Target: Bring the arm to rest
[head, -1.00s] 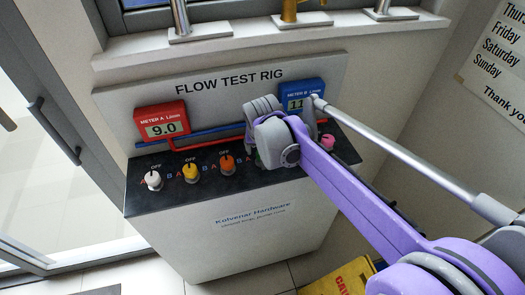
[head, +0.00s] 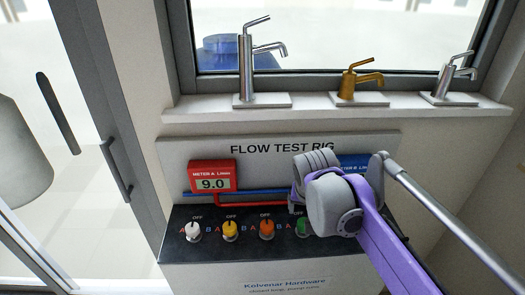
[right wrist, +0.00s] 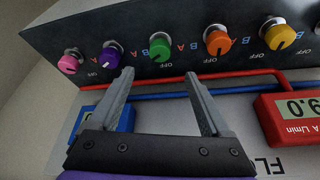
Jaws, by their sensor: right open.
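My right arm (head: 385,245) reaches in from the lower right in the head view, its grey rounded joint (head: 335,205) in front of the flow test rig (head: 185,155). My right gripper shows in the right wrist view (right wrist: 158,76). Its two grey fingers are apart with nothing between them, near the green knob (right wrist: 160,48) and purple knob (right wrist: 111,54). I cannot tell whether they touch the rig. The fingers are hidden in the head view. My left gripper is not in view.
The red meter A (head: 212,180) reads 9.0. The blue meter B (head: 352,162) is mostly covered by my arm. White (head: 193,231), yellow (head: 230,231) and orange (head: 266,230) knobs line the panel. Three taps stand on the sill (head: 320,108). A glass door is at left.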

